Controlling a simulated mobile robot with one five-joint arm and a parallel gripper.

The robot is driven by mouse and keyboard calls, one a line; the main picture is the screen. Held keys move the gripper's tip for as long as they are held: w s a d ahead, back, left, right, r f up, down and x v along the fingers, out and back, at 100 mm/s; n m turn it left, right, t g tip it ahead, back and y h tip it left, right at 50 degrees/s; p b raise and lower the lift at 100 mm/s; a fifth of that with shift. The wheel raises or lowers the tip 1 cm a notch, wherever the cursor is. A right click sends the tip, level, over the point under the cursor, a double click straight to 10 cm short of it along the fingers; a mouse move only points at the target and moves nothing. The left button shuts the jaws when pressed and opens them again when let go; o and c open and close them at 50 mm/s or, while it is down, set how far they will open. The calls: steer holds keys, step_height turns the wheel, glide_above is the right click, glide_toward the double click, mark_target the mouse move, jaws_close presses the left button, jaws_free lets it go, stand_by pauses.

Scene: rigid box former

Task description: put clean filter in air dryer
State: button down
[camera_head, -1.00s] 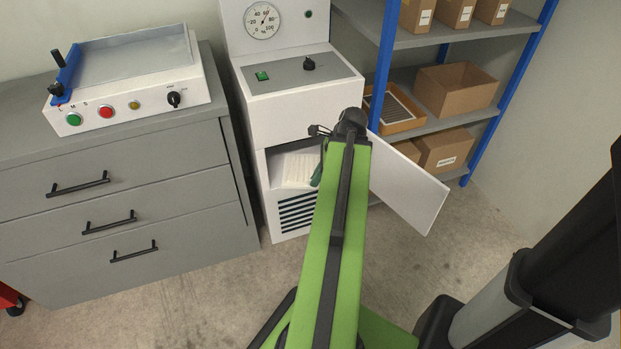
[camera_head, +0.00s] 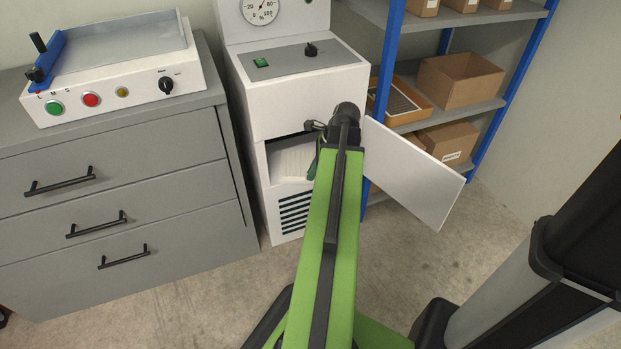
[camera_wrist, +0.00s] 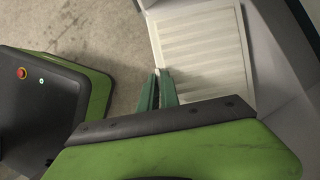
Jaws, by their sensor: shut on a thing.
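The air dryer (camera_head: 300,98) is a white cabinet with a gauge on top. Its door (camera_head: 412,178) stands open to the right, and the compartment (camera_head: 276,152) shows a dark opening above a vent grille. A white pleated filter (camera_head: 291,165) is in the opening. It fills the upper right of the wrist view (camera_wrist: 204,55). My gripper (camera_wrist: 162,74) has green fingers shut on the filter's edge. In the head view my arm hides most of the gripper and the filter's right part. I cannot tell how deep the filter sits.
A grey drawer cabinet (camera_head: 110,190) stands left of the dryer with a control box (camera_head: 125,92) on it. A blue-posted shelf (camera_head: 455,115) at the right holds cardboard boxes and a tray with a dark-pleated panel (camera_head: 408,100). The open door is close to my arm's right side.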

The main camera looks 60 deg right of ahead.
steer(key=shift+f, duration=0.95)
steer(key=shift+w+a+r, duration=0.1)
steer(key=shift+w+r, duration=0.05)
steer(key=shift+r, duration=0.1)
steer(key=shift+f, duration=0.2)
steer(key=c, duration=1.6)
jaws_free()
steer(key=shift+r, duration=0.1)
steer(key=p+v, duration=1.1)
steer(key=v, duration=0.1)
steer(key=shift+r, duration=0.2)
